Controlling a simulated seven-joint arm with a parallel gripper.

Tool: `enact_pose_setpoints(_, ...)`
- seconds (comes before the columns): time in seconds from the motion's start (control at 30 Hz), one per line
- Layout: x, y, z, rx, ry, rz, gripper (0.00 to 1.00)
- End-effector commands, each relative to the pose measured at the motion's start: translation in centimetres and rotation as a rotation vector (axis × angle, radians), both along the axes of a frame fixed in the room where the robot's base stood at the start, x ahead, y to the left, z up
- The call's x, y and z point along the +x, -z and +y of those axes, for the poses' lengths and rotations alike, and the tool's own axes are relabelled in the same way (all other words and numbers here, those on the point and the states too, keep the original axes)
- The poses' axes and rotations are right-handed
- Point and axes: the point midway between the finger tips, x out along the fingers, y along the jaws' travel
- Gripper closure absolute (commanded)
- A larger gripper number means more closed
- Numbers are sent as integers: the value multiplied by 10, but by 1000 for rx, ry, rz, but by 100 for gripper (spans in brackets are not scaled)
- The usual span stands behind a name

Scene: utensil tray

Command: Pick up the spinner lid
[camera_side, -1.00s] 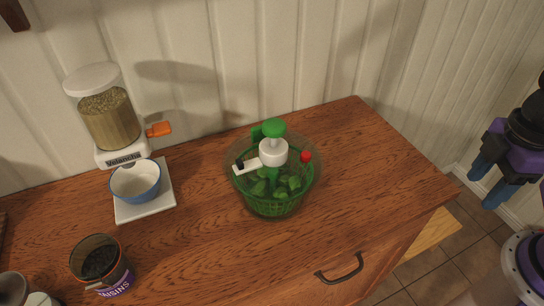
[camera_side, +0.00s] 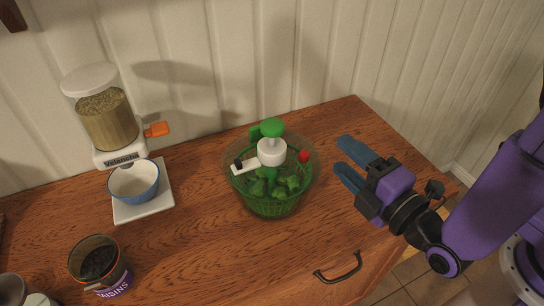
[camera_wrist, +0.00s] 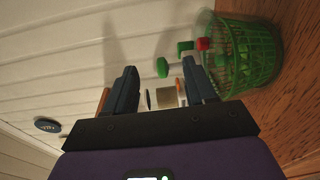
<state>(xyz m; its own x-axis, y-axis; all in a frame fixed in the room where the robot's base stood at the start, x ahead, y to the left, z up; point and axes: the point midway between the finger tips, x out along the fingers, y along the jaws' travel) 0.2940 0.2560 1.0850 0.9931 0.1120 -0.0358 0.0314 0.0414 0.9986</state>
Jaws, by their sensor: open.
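The salad spinner stands upright on the wooden counter, a clear bowl around a green basket (camera_side: 272,205) with green leaves inside. Its clear spinner lid (camera_side: 305,157) is on top, with a white hub and crank, a green knob (camera_side: 272,127) and a red button. The spinner also shows at the upper right in the wrist view, where its basket (camera_wrist: 250,52) appears tilted by the camera's angle. My gripper (camera_side: 342,158) is to the right of the spinner, open and empty, its blue fingers pointing left toward it without touching. The wrist view shows both fingers (camera_wrist: 162,88) apart.
A grain dispenser (camera_side: 107,118) with an orange handle stands at the back left, with a blue bowl (camera_side: 135,181) on its white base. A raisins can (camera_side: 112,276) stands at the front left. The counter (camera_side: 200,235) between them and the spinner is clear.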

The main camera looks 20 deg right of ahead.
Motion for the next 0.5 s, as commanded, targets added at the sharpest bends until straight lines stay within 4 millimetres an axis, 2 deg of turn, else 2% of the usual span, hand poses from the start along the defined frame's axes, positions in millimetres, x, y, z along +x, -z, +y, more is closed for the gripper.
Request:
enact_pose_setpoints(0.03, -7, 2, 14, 13, -61, -19, 45)
enact_pose_setpoints(0.13, -15, 3, 32, 44, -137, -36, 45)
enact_pose_setpoints(0.27, -14, 3, 39, 58, -163, -42, 45)
enact_pose_setpoints(0.5, 8, 3, 43, 59, -158, -40, 45)
